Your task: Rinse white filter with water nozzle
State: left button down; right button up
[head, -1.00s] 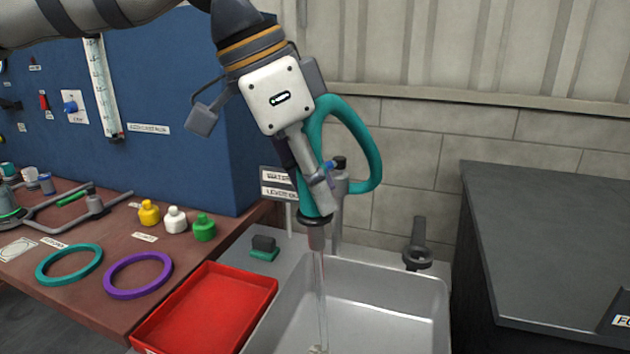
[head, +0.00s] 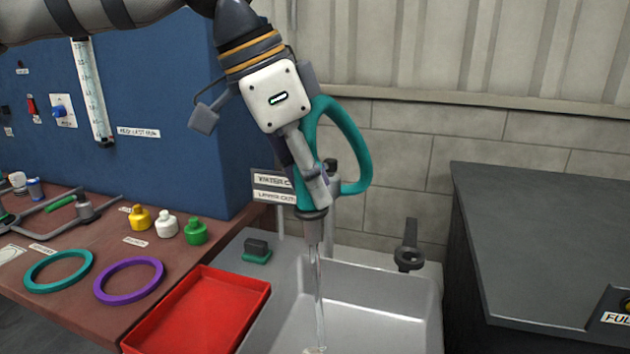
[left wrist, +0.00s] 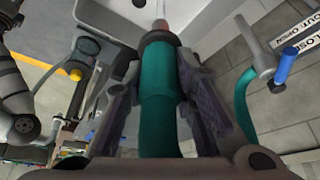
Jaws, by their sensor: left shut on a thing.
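The left wrist view shows the nozzle's teal body (left wrist: 158,100) between the fingers. The nozzle points down over the sink, and a thin stream of water (head: 318,285) runs from its tip. A small white knobbed piece (head: 167,226) stands on the brown bench between a yellow and a green one. I cannot tell whether it is the white filter. No filter is clearly visible under the stream; the sink's near part is cut off. My right gripper is not in view.
The grey sink (head: 395,275) has a dark tap-like fitting (head: 408,250) at its back rim. A red tray (head: 200,308) lies left of it. Teal (head: 58,271) and purple (head: 129,281) rings lie on the bench. A dark cabinet (head: 545,240) stands right.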

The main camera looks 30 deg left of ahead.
pick_arm(q)
jog(key=shift+s, duration=0.1)
dwell(0.3)
jog(key=shift+s+a, duration=0.35)
jog(key=shift+s, duration=0.2)
jog(key=shift+d, duration=0.1)
jog(key=shift+s+d, duration=0.3)
jog(key=shift+d, duration=0.25)
jog(key=shift+w, duration=0.1)
jog(key=shift+w+d, duration=0.3)
jog(key=shift+w, duration=0.3)
